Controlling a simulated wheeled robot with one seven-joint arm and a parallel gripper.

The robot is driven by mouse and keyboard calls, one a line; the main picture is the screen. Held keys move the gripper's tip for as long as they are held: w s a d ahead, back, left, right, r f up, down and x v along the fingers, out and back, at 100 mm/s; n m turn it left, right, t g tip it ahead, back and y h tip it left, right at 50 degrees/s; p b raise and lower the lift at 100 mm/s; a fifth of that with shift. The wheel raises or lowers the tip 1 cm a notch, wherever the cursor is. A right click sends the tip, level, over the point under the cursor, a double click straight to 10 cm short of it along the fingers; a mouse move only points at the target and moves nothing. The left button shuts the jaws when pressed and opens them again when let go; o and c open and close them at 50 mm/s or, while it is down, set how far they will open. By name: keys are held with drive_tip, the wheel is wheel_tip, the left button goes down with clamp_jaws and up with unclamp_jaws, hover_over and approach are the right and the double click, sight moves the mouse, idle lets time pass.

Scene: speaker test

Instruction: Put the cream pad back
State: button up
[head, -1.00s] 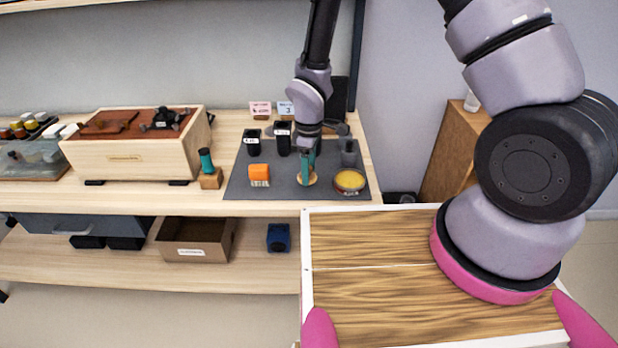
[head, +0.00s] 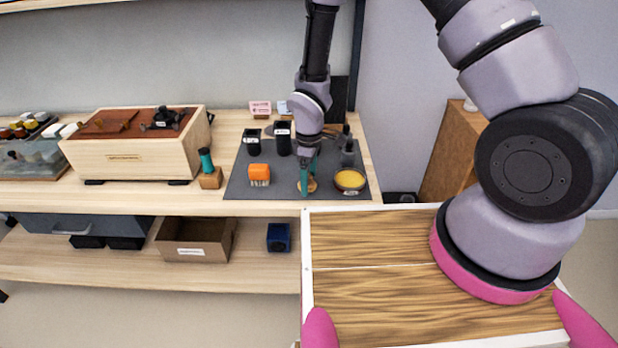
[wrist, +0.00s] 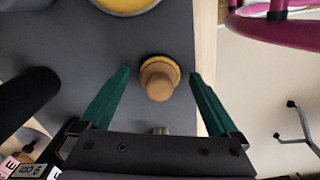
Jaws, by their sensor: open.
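A small round pad with a wooden knob, which I take for the cream pad (wrist: 158,84), stands upright on the grey mat (head: 238,188). In the head view the pad (head: 312,185) is partly hidden by my gripper (head: 304,189). My gripper's green fingers are open and spread; in the wrist view my gripper (wrist: 160,75) has one finger on each side of the knob, with gaps at both sides. Nothing is held. A round dish with yellow content (head: 349,179) stands just to the right of the pad.
Black cups (head: 283,140) stand at the mat's back. A wooden box (head: 130,158) and a green-handled tool (head: 208,168) stand farther left. The bench's front edge is close to the pad.

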wheel_tip(320, 180, up, 12)
idle(0.4)
drive_tip(key=d+r+m+t, duration=0.2)
drive_tip(key=d+r+m, duration=0.4)
drive_tip(key=r, duration=0.5)
drive_tip(key=d+r+m+t, duration=0.1)
drive_tip(key=d+r+m, duration=0.2)
drive_tip(key=d+r, duration=0.65)
drive_tip(key=s+d+r+m+t+y, duration=0.2)
drive_tip(key=s+d+r+m+t, duration=0.2)
drive_tip(key=s+d+r+m, duration=0.3)
drive_tip(key=s+r+m, duration=0.2)
drive_tip(key=s+r, duration=0.3)
drive_tip(key=r, duration=0.3)
drive_tip(key=shift+r+m, duration=0.4)
